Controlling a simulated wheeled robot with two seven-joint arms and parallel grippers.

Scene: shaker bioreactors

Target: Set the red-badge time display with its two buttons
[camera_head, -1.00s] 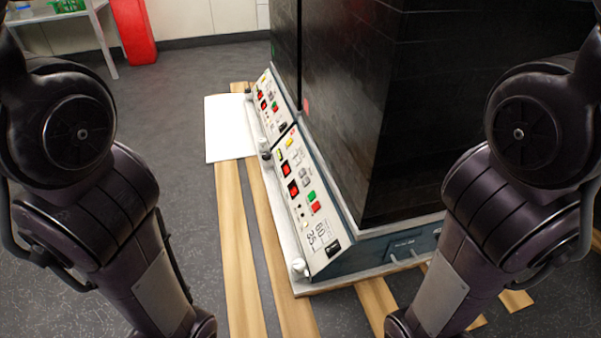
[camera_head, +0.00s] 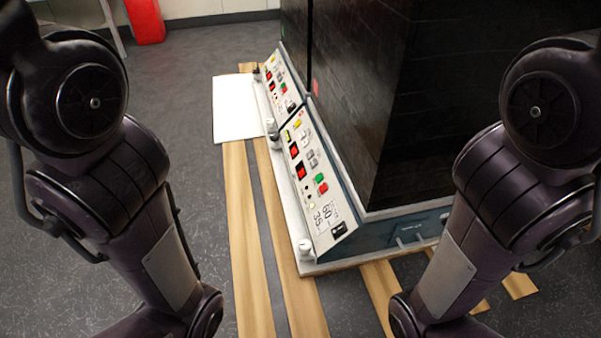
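The near shaker's sloped white control panel (camera_head: 318,185) faces left in the middle of the view. It carries a yellow-framed display (camera_head: 286,136), two red displays (camera_head: 294,150) and (camera_head: 301,171), pale grey buttons (camera_head: 311,159), a green button (camera_head: 320,178) and a red button (camera_head: 323,188). A small red badge (camera_head: 315,87) shows on the dark housing near the panel's upper end. The display digits are too small to read. Both my arms come in at the sides, apart from the panel. Neither gripper is in view.
A second shaker panel (camera_head: 280,86) stands behind the near one. Tall black housings (camera_head: 405,100) rise right of the panels. Wooden planks (camera_head: 243,250) and a white board (camera_head: 240,108) lie on the floor. Grey floor at left is free.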

